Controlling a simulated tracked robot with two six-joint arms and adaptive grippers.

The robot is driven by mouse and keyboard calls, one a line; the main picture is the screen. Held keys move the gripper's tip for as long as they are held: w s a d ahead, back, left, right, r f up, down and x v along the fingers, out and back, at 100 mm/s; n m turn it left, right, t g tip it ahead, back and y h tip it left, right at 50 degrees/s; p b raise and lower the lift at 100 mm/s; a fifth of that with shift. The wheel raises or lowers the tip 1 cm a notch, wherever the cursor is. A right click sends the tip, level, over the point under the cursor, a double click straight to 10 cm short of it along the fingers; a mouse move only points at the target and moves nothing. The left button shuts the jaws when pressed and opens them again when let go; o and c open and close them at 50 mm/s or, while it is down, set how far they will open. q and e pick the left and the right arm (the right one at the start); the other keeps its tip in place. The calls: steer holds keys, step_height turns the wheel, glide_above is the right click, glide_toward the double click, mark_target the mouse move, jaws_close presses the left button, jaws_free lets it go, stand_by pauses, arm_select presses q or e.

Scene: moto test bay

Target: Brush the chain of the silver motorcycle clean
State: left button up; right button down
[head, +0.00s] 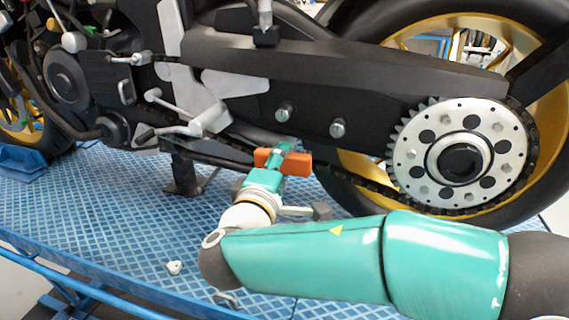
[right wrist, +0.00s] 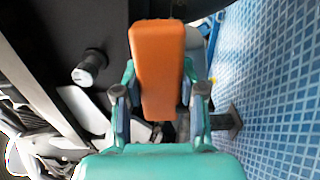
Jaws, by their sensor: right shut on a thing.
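The silver motorcycle's dark chain (head: 352,184) runs along the lower side, from under the engine to the large silver rear sprocket (head: 465,152). My right gripper (head: 284,162) is shut on an orange brush (head: 299,166) in front of the chain's lower run, ahead of the rear wheel. Gripper and brush hide part of the chain. I cannot tell whether the brush touches it; its bristles are not visible. In the right wrist view the orange brush (right wrist: 158,70) sits between the two fingers of my right gripper (right wrist: 160,100). My left gripper is not in view.
The black swingarm (head: 330,65) with two silver bolts lies above the chain. The rear tyre (head: 535,180) is at the right. A dark stand (head: 182,175) rests on the blue patterned platform (head: 90,205). A small white object (head: 174,267) lies on the platform.

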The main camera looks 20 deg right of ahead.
steer(key=b+v, duration=0.2)
steer(key=v, duration=0.5)
steer(key=shift+s+a+b, duration=0.25)
steer(key=shift+s+b, duration=0.05)
steer(key=shift+s, duration=0.05)
